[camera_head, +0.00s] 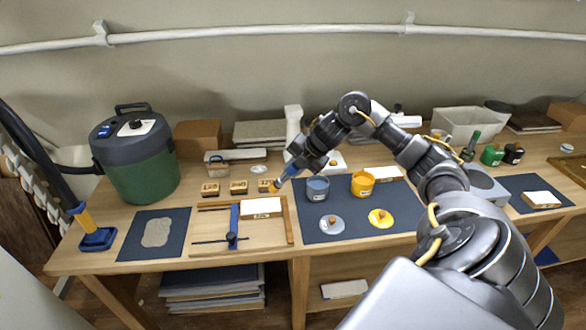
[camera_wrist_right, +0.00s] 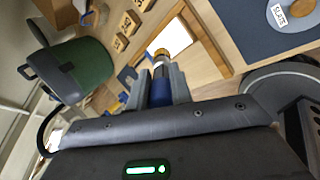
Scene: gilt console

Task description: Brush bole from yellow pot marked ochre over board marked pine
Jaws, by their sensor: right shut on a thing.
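My right gripper (camera_head: 299,163) is shut on a blue-handled brush (camera_head: 288,174), also seen in the right wrist view (camera_wrist_right: 160,70). The brush points down and left, its tip yellow, held over the back of the bench near the wooden blocks. My left gripper is not in view.
A blue-grey pot (camera_head: 317,191) stands left of the yellow one. A grey lid (camera_head: 331,225) and yellow lid (camera_head: 381,218) lie in front. Small labelled blocks (camera_head: 239,188) stand behind the tray (camera_head: 291,236). A blue clamp-like tool (camera_head: 233,226) is at the board's left.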

